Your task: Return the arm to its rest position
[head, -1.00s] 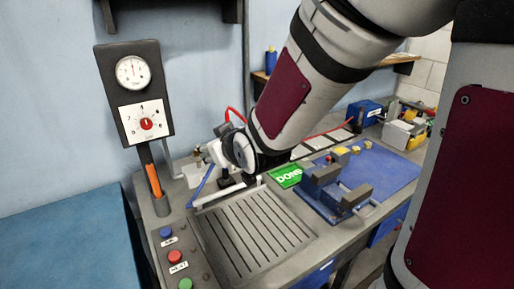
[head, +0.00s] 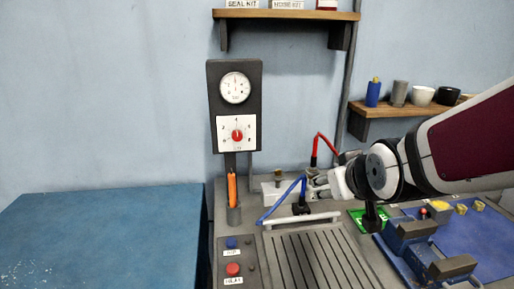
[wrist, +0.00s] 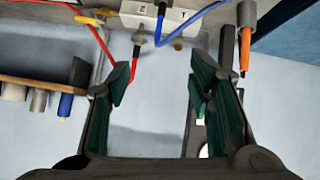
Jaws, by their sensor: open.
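My arm reaches in from the right in the head view, with my gripper (head: 318,183) over the back of the bench, near the red and blue hoses. In the wrist view my gripper (wrist: 162,75) is open, its two green-padded fingers well apart with nothing held between them. The white block (wrist: 162,14) with the red hose (wrist: 104,48) and the blue hose (wrist: 192,20) lies beyond the fingertips. In the head view the fingers are small and partly merge with the hose fittings, so I cannot tell whether they touch.
A gauge panel (head: 235,105) with a red knob stands left of my gripper. The slotted bench plate (head: 315,262) is clear.

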